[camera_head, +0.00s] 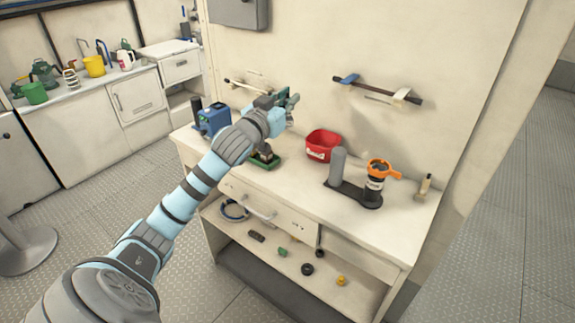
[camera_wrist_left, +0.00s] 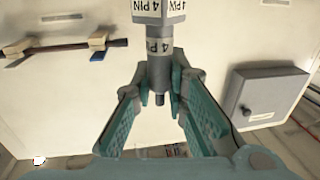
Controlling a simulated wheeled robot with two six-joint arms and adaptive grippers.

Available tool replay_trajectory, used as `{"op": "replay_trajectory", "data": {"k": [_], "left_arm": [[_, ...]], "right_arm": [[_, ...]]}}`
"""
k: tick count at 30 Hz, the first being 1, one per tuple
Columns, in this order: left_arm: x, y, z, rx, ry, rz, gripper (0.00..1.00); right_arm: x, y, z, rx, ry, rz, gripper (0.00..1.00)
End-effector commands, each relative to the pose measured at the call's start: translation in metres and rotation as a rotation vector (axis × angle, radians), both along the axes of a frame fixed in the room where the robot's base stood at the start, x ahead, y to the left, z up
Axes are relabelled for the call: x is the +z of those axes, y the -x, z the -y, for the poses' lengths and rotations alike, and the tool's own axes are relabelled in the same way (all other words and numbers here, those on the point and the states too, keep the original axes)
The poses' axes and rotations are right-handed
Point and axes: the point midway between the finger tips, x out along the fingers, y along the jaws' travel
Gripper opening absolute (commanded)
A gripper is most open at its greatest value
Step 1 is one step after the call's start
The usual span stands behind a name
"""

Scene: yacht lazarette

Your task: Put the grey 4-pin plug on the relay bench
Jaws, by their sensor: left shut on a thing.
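The grey plug (camera_wrist_left: 158,68), with "4 PIN" labels, shows at the top of the left wrist view. My left gripper (camera_wrist_left: 158,85) is shut on it, a finger on each side of its narrow lower part. In the head view my left gripper (camera_head: 287,106) is above the back of the cream bench (camera_head: 290,187), near the wall. The plug cannot be made out in the head view. No label tells whether this cream bench is the relay bench. My right gripper is not in view.
On the bench top are a blue device (camera_head: 212,119), a green-based item (camera_head: 264,160), a red bin (camera_head: 322,145) and a dark stand with an orange-topped part (camera_head: 378,170). A rail (camera_head: 378,90) is on the wall. Another counter (camera_head: 75,95) is at the far left.

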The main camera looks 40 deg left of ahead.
Motion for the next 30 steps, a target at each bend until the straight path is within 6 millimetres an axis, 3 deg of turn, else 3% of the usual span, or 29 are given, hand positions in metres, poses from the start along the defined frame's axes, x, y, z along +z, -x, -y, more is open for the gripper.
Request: {"op": "replay_trajectory", "data": {"k": [3,9,20,28,29,30], "left_arm": [[-0.051,0.000,0.001,-0.001,0.003,-0.008,0.00],[-0.118,0.000,0.002,-0.003,0.003,-0.004,0.00],[-0.175,0.000,0.002,-0.004,0.000,-0.002,0.00],[-0.176,0.000,0.002,-0.005,-0.001,-0.001,0.00],[-0.176,0.000,0.001,-0.004,-0.001,-0.001,0.18],[-0.176,0.000,0.001,-0.004,-0.001,-0.001,0.25]], "right_arm": [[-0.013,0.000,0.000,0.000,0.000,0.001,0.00],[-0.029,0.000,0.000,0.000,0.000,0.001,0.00],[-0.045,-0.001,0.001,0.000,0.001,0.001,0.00],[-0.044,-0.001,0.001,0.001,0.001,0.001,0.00],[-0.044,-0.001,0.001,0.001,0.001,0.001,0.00],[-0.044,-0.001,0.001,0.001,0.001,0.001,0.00]]}}
